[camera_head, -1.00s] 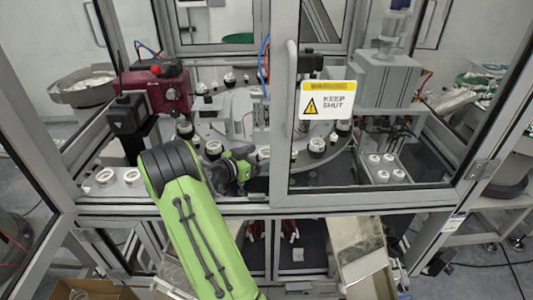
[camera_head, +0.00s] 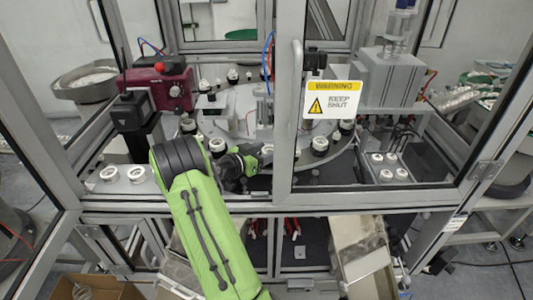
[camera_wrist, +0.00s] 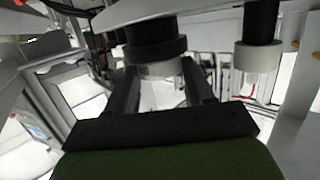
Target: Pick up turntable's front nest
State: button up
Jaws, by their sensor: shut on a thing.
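The grey round turntable (camera_head: 228,126) carries several dark nests with white rings around its rim. My gripper (camera_head: 262,158) reaches in through the open front of the cell, left of the door post, to the turntable's front edge. In the wrist view, my gripper (camera_wrist: 160,92) has one dark finger on each side of the front nest (camera_wrist: 155,50), a black cylinder with a pale ring. It is shut on this nest. The nest is mostly hidden in the head view, and I cannot tell whether it is lifted clear.
A neighbouring nest (camera_wrist: 258,56) is close on the right in the wrist view. The glazed door with a warning sign (camera_head: 331,100) stands right of my arm. A maroon unit (camera_head: 158,88) is at left. Two white rings (camera_head: 123,174) lie on the left ledge.

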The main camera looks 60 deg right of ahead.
notch_tip(320, 180, up, 28)
jog(key=p, duration=0.1)
jog(key=shift+p, duration=0.4)
